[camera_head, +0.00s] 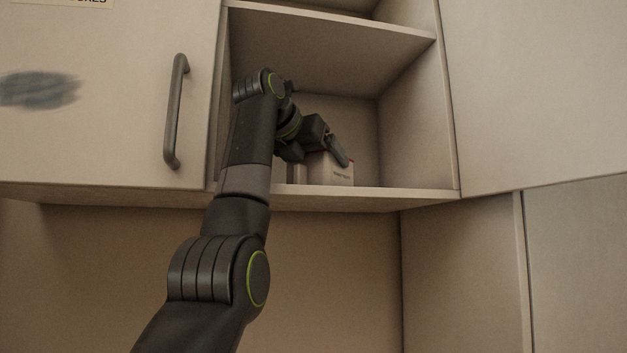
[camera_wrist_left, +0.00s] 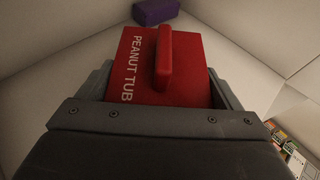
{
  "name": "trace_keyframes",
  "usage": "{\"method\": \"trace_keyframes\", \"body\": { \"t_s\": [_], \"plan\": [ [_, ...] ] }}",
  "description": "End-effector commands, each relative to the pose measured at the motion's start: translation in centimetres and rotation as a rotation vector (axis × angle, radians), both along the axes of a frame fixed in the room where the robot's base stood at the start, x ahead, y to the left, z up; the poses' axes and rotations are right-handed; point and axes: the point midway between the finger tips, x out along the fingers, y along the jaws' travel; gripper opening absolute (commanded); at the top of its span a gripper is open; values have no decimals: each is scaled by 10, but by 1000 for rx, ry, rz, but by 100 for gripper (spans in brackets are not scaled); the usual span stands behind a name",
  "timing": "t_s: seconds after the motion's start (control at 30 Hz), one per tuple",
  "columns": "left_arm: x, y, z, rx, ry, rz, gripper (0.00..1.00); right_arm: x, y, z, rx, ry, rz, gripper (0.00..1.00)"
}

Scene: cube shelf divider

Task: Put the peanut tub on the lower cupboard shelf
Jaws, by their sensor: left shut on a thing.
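My right gripper is not in view.
A purple block (camera_wrist_left: 155,12) lies beyond the tub in the wrist view. The upper shelf board (camera_head: 340,22) is above my arm. A cupboard door with a handle (camera_head: 175,110) stands left, a pale panel (camera_head: 540,90) right. The shelf right of the tub looks clear.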

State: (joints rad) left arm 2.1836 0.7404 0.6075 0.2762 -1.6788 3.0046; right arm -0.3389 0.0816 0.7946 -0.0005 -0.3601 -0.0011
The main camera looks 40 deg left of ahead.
Motion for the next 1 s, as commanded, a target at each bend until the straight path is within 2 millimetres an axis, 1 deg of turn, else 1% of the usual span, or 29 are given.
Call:
{"method": "trace_keyframes", "body": {
  "t_s": [0.03,0.37,0.53,0.57,0.63,0.87,0.97,1.0],
  "plan": [
    [-2,-2,-3,1,-2,0,60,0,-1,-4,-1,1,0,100],
    [-4,-4,-1,0,1,0,60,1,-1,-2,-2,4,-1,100],
    [-3,-4,-7,0,1,0,60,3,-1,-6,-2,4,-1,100],
    [-3,-4,-6,-1,2,0,90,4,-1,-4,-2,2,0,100],
    [-3,-4,-6,-1,2,0,99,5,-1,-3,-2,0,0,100],
    [-3,-3,-5,-1,2,0,100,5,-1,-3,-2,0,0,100],
    [-3,-3,0,-1,2,0,100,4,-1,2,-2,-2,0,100],
    [-7,-4,1,-1,0,0,100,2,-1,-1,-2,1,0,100]
  ]
}}
